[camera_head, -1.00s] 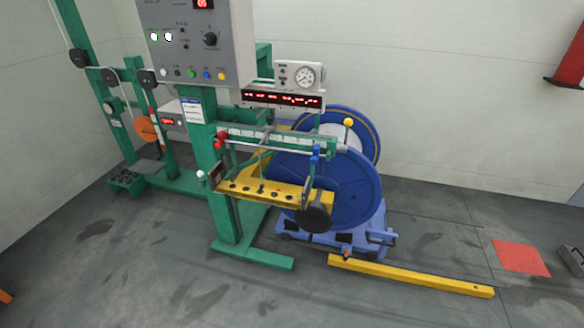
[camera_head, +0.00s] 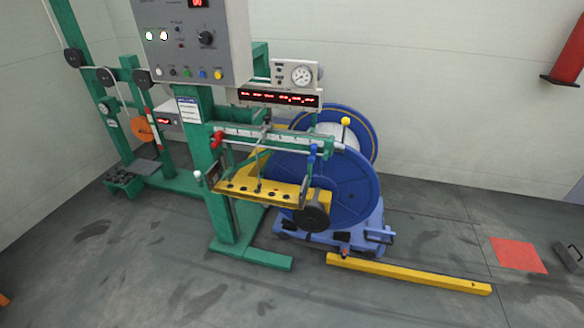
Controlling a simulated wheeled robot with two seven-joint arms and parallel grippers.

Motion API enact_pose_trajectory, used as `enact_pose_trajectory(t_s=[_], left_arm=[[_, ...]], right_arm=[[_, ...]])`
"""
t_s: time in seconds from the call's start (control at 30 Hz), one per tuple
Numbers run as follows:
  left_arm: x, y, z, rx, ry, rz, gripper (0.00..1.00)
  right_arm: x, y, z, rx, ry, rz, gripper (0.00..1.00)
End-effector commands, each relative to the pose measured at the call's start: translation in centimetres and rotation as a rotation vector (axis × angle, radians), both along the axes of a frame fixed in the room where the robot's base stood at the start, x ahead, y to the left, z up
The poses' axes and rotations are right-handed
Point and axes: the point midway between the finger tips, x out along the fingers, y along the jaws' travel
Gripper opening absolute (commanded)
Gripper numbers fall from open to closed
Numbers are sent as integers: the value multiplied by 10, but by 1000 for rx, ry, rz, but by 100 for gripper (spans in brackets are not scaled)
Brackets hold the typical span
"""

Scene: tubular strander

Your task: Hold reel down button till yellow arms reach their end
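The grey control panel (camera_head: 190,40) is at the top left of the head view, on a green post. Its lower row holds several small coloured buttons, among them green (camera_head: 187,73), blue (camera_head: 203,74) and yellow (camera_head: 218,75); their labels are too small to read. A yellow arm or bar (camera_head: 262,188) with dark knobs sits low on the green frame, in front of the large blue reel (camera_head: 325,190). I cannot tell which button is reel down. Neither of my grippers is in view.
A blue reel stand (camera_head: 335,240) is on the floor. A long yellow floor bar (camera_head: 410,274) lies to its right. The front floor is clear.

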Motion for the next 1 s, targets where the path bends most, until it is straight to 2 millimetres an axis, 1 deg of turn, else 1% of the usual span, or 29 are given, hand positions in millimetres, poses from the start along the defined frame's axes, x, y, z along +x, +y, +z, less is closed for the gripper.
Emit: enact_pose_trajectory(t_s=[0.03, 0.07, 0.1, 1.0], left_arm=[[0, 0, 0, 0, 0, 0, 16], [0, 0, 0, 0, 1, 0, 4], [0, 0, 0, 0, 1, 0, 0], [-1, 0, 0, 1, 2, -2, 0]], right_arm=[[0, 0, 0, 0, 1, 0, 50], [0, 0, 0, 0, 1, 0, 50], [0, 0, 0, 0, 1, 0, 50], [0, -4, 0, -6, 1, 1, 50]])
